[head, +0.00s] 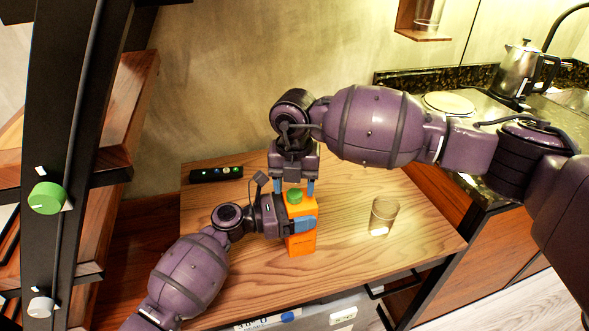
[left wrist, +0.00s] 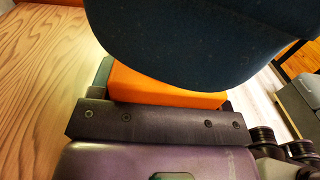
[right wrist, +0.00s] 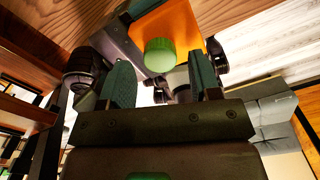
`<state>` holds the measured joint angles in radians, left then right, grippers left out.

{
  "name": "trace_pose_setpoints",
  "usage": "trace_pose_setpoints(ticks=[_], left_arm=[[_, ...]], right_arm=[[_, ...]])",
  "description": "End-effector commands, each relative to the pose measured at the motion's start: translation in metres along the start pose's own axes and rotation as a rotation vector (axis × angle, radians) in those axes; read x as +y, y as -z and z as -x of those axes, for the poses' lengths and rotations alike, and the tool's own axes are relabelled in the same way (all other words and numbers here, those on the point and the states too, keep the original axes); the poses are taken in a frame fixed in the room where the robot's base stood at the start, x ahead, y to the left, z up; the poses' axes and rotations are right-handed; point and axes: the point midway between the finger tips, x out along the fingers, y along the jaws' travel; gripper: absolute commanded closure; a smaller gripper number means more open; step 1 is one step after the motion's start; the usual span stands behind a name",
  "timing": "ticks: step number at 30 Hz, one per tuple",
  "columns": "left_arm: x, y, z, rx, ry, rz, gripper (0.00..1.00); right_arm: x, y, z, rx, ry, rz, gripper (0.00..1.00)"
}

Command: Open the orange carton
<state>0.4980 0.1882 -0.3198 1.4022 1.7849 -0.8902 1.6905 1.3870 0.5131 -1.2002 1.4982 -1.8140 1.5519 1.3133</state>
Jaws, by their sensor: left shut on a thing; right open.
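The orange carton (head: 302,242) stands upright on the wooden table, with a green cap (head: 295,195) on its top. My left gripper (head: 303,225) is shut on the carton's body from the left; the carton fills its jaws in the left wrist view (left wrist: 165,90). My right gripper (head: 294,187) points down above the carton, its fingers on either side of the cap. In the right wrist view the green cap (right wrist: 160,54) shows between the open fingers, just beyond the tips. Whether a finger touches the cap cannot be told.
A clear glass (head: 383,216) stands on the table (head: 350,250) to the right of the carton. A dark strip with several small knobs (head: 216,174) lies at the back left. A counter with a kettle (head: 524,72) is at the far right.

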Motion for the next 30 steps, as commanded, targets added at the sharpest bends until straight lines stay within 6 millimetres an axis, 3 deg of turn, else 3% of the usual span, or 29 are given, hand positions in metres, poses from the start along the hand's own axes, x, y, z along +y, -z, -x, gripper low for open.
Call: trace_pose_setpoints(ticks=[5,14,23,30], left_arm=[[0.000,0.000,0.000,0.000,0.000,0.000,0.97],[0.000,0.000,0.000,0.000,0.000,0.000,0.97],[0.000,0.000,0.000,0.000,0.000,0.000,0.97],[0.000,0.000,0.000,0.000,0.000,0.000,0.97]], right_arm=[[0.000,0.000,-0.017,0.000,0.000,-0.001,0.43],[0.000,0.000,-0.019,-0.001,0.000,0.000,0.44],[0.000,0.000,-0.019,-0.001,0.000,0.000,0.90],[0.000,0.000,-0.018,-0.001,0.001,0.072,0.93]])
